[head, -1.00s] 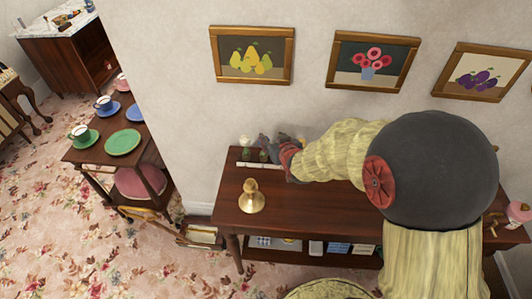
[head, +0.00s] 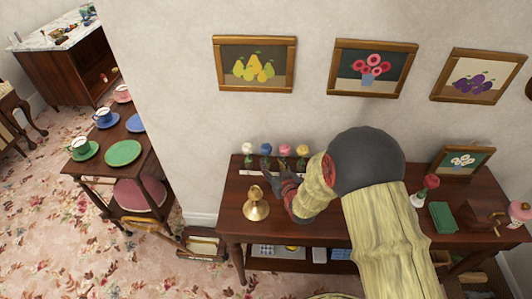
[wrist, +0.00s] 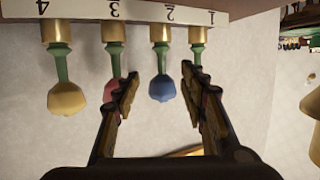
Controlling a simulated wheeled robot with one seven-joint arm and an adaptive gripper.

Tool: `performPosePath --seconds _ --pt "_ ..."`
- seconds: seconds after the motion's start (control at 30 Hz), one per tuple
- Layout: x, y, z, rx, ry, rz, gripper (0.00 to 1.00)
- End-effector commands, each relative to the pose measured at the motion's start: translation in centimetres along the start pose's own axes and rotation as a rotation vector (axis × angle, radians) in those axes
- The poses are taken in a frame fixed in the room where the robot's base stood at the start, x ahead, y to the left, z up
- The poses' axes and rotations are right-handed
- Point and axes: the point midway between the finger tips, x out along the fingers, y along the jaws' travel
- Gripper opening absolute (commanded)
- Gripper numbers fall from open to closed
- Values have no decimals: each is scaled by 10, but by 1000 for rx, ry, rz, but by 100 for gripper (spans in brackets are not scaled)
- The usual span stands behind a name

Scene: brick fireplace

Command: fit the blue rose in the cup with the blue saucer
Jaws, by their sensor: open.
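The blue rose (head: 266,150) stands in the numbered rack on the dark table, between the white and pink roses. In the wrist view, which looks upside down, the blue rose (wrist: 162,88) hangs from the holder by label 2, between my fingers with gaps on both sides. My gripper (wrist: 160,74) is open and empty; in the head view my gripper (head: 279,177) is just in front of the rack. The cup (head: 104,114) with the blue saucer (head: 109,124) is on the side table at left, between the pink and green sets.
The pink rose (wrist: 109,86) is partly behind my left finger. The white rose (head: 248,149) and yellow rose (head: 302,151) stand at the rack's ends. A brass bell (head: 256,206) stands close in front. A green plate (head: 123,153) is on the side table.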

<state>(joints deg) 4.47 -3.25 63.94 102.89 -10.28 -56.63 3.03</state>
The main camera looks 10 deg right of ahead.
Motion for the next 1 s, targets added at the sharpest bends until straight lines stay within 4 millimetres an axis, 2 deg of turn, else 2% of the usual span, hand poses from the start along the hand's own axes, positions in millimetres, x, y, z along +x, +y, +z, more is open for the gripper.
performPosePath --seconds 0.5,0.63,0.83,1.0 --pt "62 -3 -6 0 -1 -1 42" --pt "69 -3 -8 0 0 0 42" --pt "69 -3 -8 0 0 0 42" --pt "69 -3 -8 0 0 0 33"
